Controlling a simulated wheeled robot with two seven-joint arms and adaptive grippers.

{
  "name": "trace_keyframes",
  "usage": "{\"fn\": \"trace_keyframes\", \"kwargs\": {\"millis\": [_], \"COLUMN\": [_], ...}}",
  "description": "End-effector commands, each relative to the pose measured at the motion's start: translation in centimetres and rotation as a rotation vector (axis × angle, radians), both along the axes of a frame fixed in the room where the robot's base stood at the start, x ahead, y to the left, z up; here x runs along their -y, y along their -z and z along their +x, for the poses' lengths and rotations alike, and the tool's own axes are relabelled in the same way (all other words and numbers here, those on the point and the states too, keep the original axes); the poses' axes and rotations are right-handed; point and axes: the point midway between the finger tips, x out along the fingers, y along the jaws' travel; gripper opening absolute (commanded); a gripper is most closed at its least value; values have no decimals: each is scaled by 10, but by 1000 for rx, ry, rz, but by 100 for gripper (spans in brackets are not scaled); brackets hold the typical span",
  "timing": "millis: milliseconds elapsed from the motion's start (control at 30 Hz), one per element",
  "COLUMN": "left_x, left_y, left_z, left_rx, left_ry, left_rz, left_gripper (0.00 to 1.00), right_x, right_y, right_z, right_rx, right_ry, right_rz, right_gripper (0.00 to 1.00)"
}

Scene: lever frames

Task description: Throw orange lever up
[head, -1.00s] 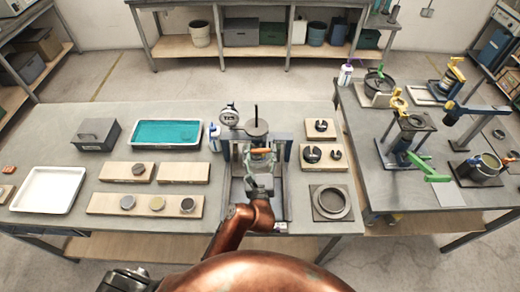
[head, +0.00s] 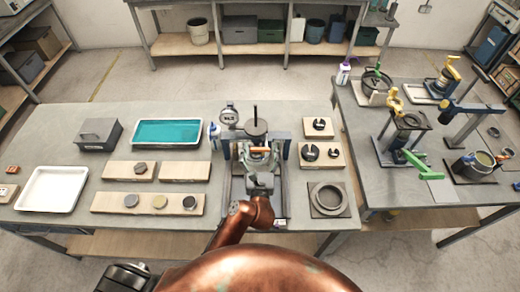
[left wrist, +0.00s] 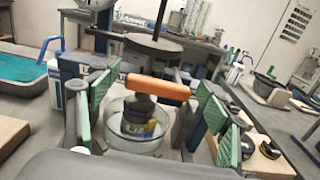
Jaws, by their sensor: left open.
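The orange lever (head: 261,150) sits at the front of a press-like stand on the middle of the bench. In the left wrist view it is a short orange bar (left wrist: 158,88) lying nearly level, above a clear glass dish (left wrist: 138,130) with a small labelled jar in it. My left gripper (head: 260,160) reaches to it from the front. In the left wrist view its green-padded fingers (left wrist: 158,98) are open, one on each side of the bar. I cannot tell if either finger touches it. My right gripper is not in view.
A dial gauge (head: 229,115) and a white bottle (head: 214,136) stand left of the stand. Wooden boards with dark pucks lie on both sides. A ring-shaped part (head: 329,198) is at front right. A side table (head: 450,213) holds several coloured lever devices.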

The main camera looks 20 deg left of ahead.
Motion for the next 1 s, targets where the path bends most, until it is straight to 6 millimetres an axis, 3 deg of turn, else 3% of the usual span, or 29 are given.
{"fn": "trace_keyframes", "kwargs": {"millis": [267, 700, 1000], "left_x": [3, 26, 33], "left_y": [1, 1, 0], "left_z": [-8, -89, -115], "left_rx": [-2, -3, -1], "left_ry": [0, 0, 0], "left_rz": [-1, -3, 0], "left_gripper": [71, 71, 71], "right_x": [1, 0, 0], "right_y": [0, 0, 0], "right_z": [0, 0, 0], "right_rx": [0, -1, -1], "right_ry": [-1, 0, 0], "right_rz": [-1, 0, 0], "right_gripper": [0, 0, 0]}}
